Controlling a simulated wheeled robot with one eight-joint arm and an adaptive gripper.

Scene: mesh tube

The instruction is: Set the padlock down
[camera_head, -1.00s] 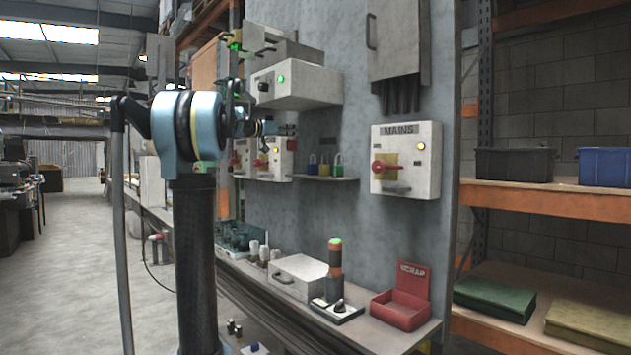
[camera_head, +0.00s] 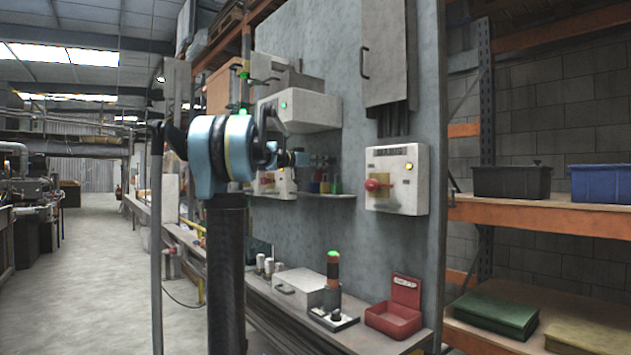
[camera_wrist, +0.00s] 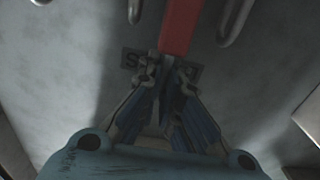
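In the wrist view my gripper (camera_wrist: 170,72) has its fingers close together at the near end of a red piece (camera_wrist: 182,25). It looks like the body of a red padlock, with its far end out of frame. The fingers hide how they meet it. In the head view my gripper (camera_head: 302,158) is small, in front of the grey panel just above a narrow shelf. The red padlock cannot be made out there.
Metal shackle loops (camera_wrist: 236,20) show beside the red piece, with a dark lettered plate (camera_wrist: 135,59) behind the fingers. A mains box (camera_head: 397,180) is right of the shelf.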

